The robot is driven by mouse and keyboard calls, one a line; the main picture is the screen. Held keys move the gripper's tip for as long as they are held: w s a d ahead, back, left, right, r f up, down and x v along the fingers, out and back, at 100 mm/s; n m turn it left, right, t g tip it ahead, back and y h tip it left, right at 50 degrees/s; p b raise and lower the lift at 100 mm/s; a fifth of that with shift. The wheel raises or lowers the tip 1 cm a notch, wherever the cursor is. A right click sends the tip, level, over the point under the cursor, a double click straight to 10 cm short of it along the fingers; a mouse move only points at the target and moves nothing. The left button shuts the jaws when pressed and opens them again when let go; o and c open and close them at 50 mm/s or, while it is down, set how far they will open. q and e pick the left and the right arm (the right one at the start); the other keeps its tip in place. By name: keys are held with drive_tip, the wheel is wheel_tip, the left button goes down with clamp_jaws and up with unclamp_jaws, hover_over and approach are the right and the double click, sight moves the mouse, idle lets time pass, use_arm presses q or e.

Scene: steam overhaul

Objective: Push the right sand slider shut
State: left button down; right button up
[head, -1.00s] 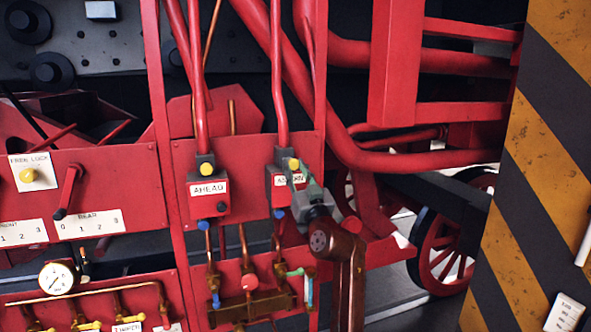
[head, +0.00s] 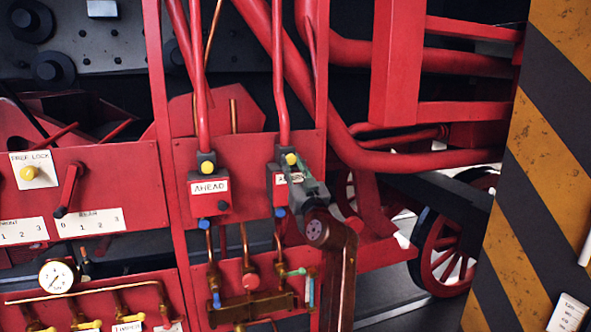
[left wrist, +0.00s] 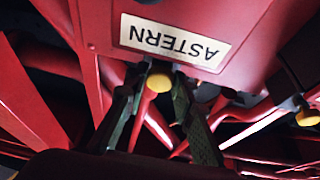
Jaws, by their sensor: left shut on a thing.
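The right sand slider shows as a yellow knob (head: 291,159) on the dark block above the ASTERN box, on the right of the red panel. The ASTERN label is partly covered in the head view and reads upside down in the left wrist view (left wrist: 175,42). My left gripper (head: 297,173) reaches in from below right, over the box. In the left wrist view its dark green fingers stand on either side of the yellow knob (left wrist: 158,83), shut on it. How far the slider is pushed in cannot be told. My right gripper is not in view.
The AHEAD box (head: 210,197) with its own yellow knob (head: 207,167) is close on the left. Red pipes (head: 281,75) rise above both boxes. Copper pipes and valves (head: 250,305) lie below. A yellow-and-black striped pillar (head: 545,170) stands at the right.

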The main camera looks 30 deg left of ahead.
use_arm(q)
drive_tip(key=shift+r, duration=0.2)
drive_tip(key=c, duration=2)
unclamp_jaws()
drive_tip(key=o, duration=0.4)
drive_tip(key=shift+w+a+f, duration=0.15)
drive_tip(key=shift+f, duration=0.05)
drive_tip(key=v, duration=1.2)
drive_tip(key=shift+s+r, duration=0.15)
drive_tip(key=shift+s, duration=0.05)
